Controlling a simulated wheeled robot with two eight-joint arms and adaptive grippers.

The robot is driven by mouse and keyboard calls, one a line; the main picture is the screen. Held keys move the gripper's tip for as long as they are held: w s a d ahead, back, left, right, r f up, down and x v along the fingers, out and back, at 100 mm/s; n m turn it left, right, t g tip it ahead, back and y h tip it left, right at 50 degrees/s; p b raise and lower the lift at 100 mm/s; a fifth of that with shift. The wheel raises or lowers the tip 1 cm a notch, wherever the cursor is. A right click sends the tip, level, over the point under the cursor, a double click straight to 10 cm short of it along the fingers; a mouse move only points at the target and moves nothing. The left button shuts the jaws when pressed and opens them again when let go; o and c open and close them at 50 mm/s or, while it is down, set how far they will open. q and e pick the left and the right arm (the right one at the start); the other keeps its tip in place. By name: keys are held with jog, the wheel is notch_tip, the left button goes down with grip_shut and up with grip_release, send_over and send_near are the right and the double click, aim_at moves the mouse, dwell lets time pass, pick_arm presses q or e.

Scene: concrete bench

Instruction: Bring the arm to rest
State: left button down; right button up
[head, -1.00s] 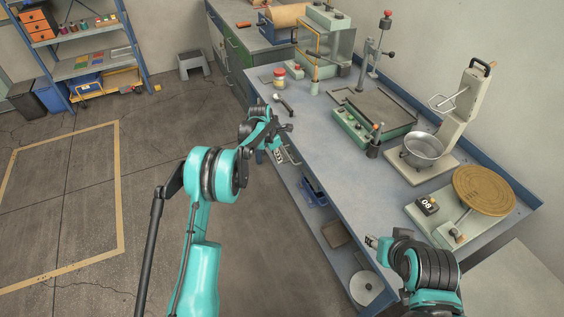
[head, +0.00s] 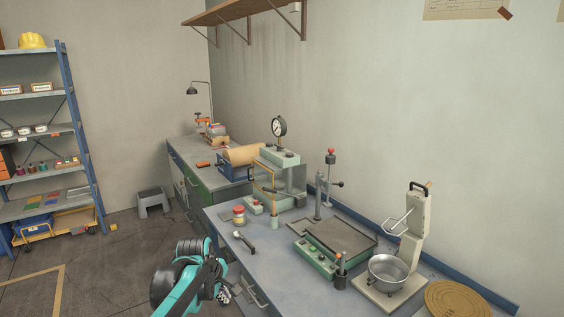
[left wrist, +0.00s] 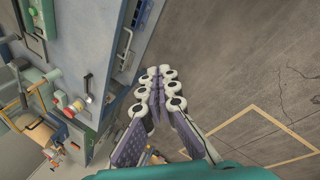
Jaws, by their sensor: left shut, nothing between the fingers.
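My teal left arm comes up from the bottom of the head view, low beside the front edge of the bench (head: 310,283). My left gripper (head: 226,292) is small there and partly hidden by the arm, off the bench's front side. In the left wrist view the left gripper (left wrist: 160,74) is shut and empty, with its purple-padded fingers meeting at the tips above the concrete floor. The bench side and drawers stand to its left. My right arm and gripper are out of view.
A grey step stool (head: 153,201) stands on the floor. Open floor lies at the left.

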pick_arm(q)
jog(key=s+a+f+m+t+y, duration=0.1)
jog(key=s+m+t, duration=0.2)
jog(key=s+m, duration=1.1)
jog(key=s, duration=1.1)
jog(key=shift+a, duration=0.3)
jog(key=shift+w, duration=0.1)
